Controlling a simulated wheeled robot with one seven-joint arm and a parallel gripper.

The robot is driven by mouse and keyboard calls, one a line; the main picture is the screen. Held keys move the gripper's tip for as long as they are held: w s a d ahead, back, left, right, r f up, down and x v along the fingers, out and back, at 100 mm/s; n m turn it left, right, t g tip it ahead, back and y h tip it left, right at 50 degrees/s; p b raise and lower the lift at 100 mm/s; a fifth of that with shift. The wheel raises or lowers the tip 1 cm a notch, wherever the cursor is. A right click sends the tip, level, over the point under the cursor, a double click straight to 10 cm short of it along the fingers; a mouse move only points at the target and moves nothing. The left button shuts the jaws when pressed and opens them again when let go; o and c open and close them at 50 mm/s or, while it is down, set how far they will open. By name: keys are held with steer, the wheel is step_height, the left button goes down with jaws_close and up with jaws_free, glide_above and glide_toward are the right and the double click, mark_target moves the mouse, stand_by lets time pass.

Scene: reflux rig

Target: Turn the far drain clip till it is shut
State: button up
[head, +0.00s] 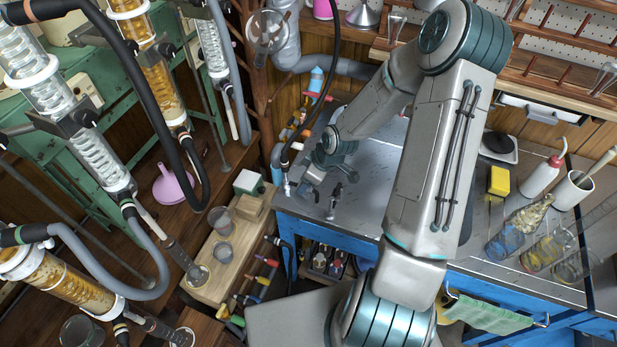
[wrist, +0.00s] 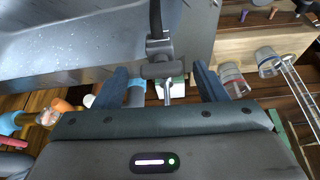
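My gripper (head: 308,182) is low over the left edge of the blue-framed bench in the head view. In the wrist view its two dark blue fingers (wrist: 157,86) stand apart. Between them is a small grey fitting with a crossbar (wrist: 164,70) and a pale metal stem, probably the far drain clip. I see a gap between the fitting and each finger. The crossbar lies roughly across the view, from finger to finger.
The grey bench top (head: 370,190) is mostly clear near the gripper. A wooden block with glass beakers (head: 222,253) stands left of the bench. Glass columns and dark hoses (head: 183,160) fill the left side. Flasks and a yellow sponge (head: 499,181) stand at the right.

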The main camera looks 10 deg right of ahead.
steer(key=p+v, duration=0.2)
steer(key=v, duration=1.1)
steer(key=shift+r, duration=0.45)
steer(key=s+a+r+m+h, duration=0.1)
steer(key=s+a+r+m, duration=0.1)
steer(key=s+r+m, duration=0.3)
steer(key=s+a+r+m+h, duration=0.2)
steer(key=s+r+m, duration=0.3)
steer(key=s+r, duration=0.7)
steer(key=shift+s+r+h, duration=0.25)
steer(key=shift+r+h, duration=0.05)
steer(key=shift+r, duration=0.45)
